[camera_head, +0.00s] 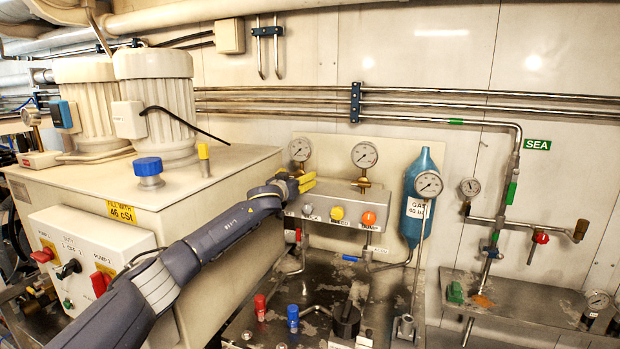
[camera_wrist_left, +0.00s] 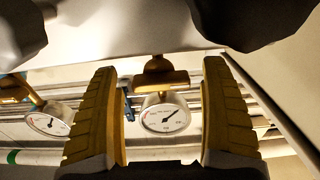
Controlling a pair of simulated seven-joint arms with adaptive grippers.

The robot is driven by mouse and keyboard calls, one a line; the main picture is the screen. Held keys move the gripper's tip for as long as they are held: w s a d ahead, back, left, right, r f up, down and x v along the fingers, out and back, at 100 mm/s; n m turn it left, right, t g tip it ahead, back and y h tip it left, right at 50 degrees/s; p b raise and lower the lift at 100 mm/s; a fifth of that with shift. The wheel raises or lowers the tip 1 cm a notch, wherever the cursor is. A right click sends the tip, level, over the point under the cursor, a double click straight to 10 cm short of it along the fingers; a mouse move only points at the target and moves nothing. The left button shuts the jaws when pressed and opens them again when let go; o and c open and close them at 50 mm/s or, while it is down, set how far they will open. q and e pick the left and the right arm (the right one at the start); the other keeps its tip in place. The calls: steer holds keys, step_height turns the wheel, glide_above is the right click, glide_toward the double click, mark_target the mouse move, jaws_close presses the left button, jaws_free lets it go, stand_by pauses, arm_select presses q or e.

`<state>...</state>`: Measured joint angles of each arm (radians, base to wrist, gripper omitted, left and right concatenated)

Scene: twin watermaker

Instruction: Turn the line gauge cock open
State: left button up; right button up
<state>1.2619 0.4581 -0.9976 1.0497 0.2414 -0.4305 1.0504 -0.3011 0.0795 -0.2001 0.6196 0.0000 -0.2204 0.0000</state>
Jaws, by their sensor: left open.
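My left gripper (camera_head: 306,183) reaches in from the left, yellow fingers in front of the left end of the grey manifold box. In the wrist view its fingers are open, with nothing gripped. A brass cock with a flat handle (camera_wrist_left: 160,80) shows between and beyond the fingers, joined to a round white gauge (camera_wrist_left: 166,117). That appears to be the left gauge (camera_head: 300,149) in the head view, where my gripper mostly hides its cock. A second gauge (camera_head: 364,154) stands to the right on a brass stem (camera_head: 363,183). I cannot read which is the line gauge. My right gripper is not in view.
A blue gas bottle (camera_head: 415,215) with a gauge stands to the right. The large cream tank (camera_head: 200,185) lies behind my arm. Red (camera_head: 260,307) and blue (camera_head: 292,317) valves stand below.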

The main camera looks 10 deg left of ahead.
arm_select(q)
steer(key=shift+w, duration=0.2)
jaws_close()
stand_by(0.6)
stand_by(1.2)
